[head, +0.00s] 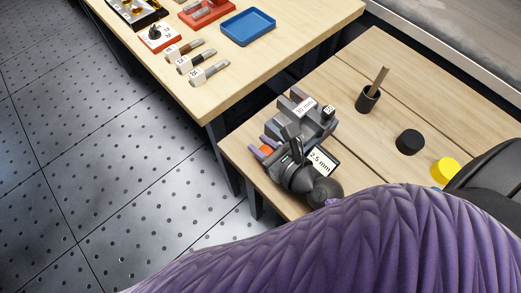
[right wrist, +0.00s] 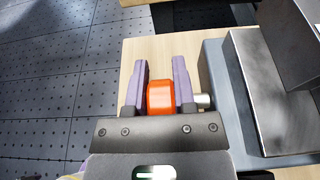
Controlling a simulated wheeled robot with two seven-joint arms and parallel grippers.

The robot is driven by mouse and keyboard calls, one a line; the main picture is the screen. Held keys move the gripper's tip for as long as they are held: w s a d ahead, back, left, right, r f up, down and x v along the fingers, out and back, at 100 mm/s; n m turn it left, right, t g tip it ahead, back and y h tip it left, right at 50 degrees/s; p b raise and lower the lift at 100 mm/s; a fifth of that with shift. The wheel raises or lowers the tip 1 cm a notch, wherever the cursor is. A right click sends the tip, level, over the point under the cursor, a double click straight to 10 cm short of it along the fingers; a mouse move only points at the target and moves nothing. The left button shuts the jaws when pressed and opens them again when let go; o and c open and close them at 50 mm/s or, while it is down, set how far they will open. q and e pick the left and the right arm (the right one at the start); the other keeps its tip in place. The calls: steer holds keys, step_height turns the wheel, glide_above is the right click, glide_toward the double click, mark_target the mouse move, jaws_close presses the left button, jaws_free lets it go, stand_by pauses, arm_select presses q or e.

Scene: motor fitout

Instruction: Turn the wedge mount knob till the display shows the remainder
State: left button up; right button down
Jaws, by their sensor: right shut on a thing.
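The orange knob (head: 267,149) sits at the left side of the grey wedge mount (head: 318,124), near the left corner of the wooden table. My right gripper (head: 261,149) has purple fingers, one on each side of the knob. In the right wrist view the orange knob (right wrist: 161,97) lies between the two fingers (right wrist: 161,88), and the gripper is shut on it. A metal shaft runs from the knob side toward the grey body (right wrist: 222,90). A panel reading "2.5 mm" (head: 321,161) and a plate reading "30 mm" (head: 304,107) show in the head view. My left gripper is not in view.
A dark cup with a stick (head: 369,99), a black round piece (head: 409,141) and a yellow one (head: 445,168) stand to the right on the table. The other table (head: 283,59) holds a blue tray (head: 248,27) and labelled parts. My purple arm hides the foreground.

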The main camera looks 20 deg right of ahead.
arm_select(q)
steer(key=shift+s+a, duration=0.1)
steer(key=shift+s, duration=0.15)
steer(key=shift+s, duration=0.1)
arm_select(e)
steer(key=shift+c, duration=2.2)
jaws_free()
steer(key=shift+s+d, duration=0.1)
steer(key=shift+s, duration=0.05)
steer(key=b+v, duration=0.1)
steer(key=v, duration=0.7)
steer(key=shift+s+d, duration=0.15)
steer(key=shift+s, duration=0.2)
steer(key=shift+s+d+r, duration=0.1)
steer(key=shift+s+r, duration=0.15)
steer(key=shift+s, duration=0.15)
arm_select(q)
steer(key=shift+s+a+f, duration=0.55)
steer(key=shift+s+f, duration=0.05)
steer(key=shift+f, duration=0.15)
